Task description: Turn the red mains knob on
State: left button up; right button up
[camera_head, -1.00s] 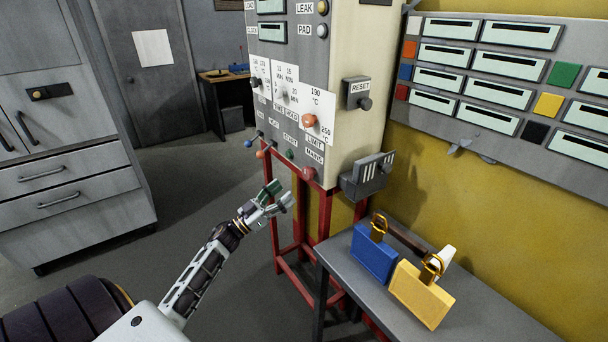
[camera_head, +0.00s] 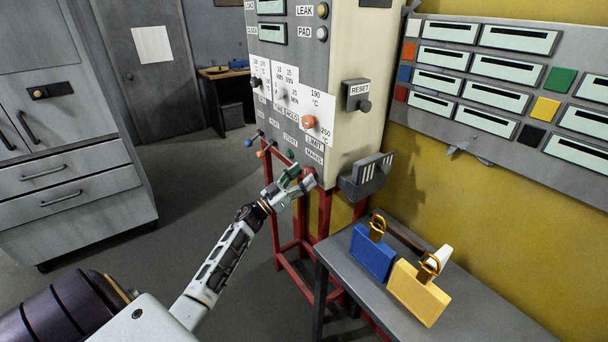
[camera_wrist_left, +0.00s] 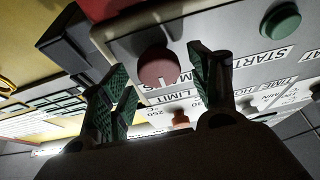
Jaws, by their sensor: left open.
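The red mains knob (camera_wrist_left: 158,67) shows in the left wrist view on the panel's bottom edge, between the two green-padded fingers. The control panel (camera_head: 262,60) stands on a red frame. My right gripper is not in view.
An orange limit knob (camera_head: 309,122) sits just above, and a reset box (camera_head: 357,95) is on the panel's side. A slotted grey box (camera_head: 365,180) juts out at right. A table (camera_head: 345,262) holds a blue padlock (camera_head: 372,252) and a yellow padlock (camera_head: 418,292).

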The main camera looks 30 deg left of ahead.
pick_arm(q)
jog(key=shift+w+d+r, duration=0.2)
jog(key=shift+w, duration=0.25)
jog(key=shift+c, duration=0.3)
jog(key=c, duration=0.9)
